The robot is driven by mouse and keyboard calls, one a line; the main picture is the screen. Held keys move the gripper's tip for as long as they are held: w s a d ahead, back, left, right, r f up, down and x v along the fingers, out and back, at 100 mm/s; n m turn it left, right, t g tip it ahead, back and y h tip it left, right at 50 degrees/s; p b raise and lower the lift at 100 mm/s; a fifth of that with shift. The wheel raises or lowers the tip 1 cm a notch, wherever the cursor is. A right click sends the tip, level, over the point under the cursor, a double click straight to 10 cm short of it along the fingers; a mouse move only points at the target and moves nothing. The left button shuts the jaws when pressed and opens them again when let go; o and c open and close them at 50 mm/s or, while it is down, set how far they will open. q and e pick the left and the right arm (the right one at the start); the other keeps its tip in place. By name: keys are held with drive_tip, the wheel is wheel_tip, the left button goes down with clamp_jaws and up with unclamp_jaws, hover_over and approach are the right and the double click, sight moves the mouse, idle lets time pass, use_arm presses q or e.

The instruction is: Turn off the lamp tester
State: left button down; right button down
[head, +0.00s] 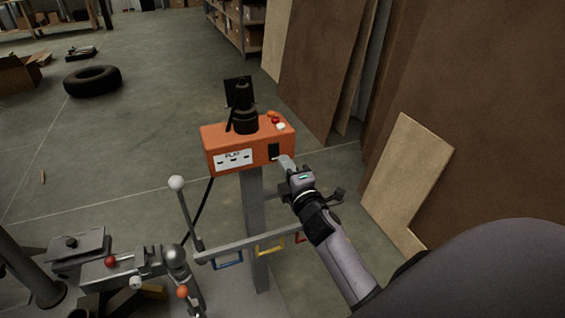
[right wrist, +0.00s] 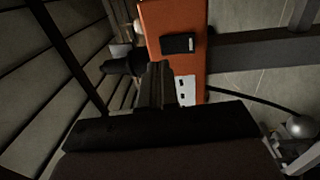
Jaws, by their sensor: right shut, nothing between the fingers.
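The lamp tester is an orange box (head: 222,139) on a grey post, with a dark lamp holder (head: 243,110) on top. Its front has a white labelled panel (head: 233,160) on the left and a black switch (head: 274,151) on the right. My right gripper (head: 286,163) is shut and empty, just in front of and right of the switch. In the right wrist view, the fingers (right wrist: 157,85) are close to the orange box (right wrist: 160,20), with the black switch (right wrist: 178,44) beside them; I cannot tell whether they touch. My left gripper is out of view.
A lever with a white knob (head: 176,183) and a bar with coloured handles (head: 268,243) stand below the tester. A metal machine (head: 120,268) is at lower left. Wooden panels (head: 410,165) lean at right.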

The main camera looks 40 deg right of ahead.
drive_tip(key=v, duration=0.8)
drive_tip(key=shift+s+r, duration=0.2)
drive_tip(key=shift+r, duration=0.6)
drive_tip(key=s+a+f+m+g+y+p, duration=0.6)
drive_tip(key=s+a+f+m+g, duration=0.2)
drive_tip(key=s+a+f+m, duration=0.5)
drive_tip(key=s+f, duration=0.1)
drive_tip(key=s, duration=0.2)
drive_tip(key=shift+s, duration=0.35)
drive_tip(key=shift+a, duration=0.1)
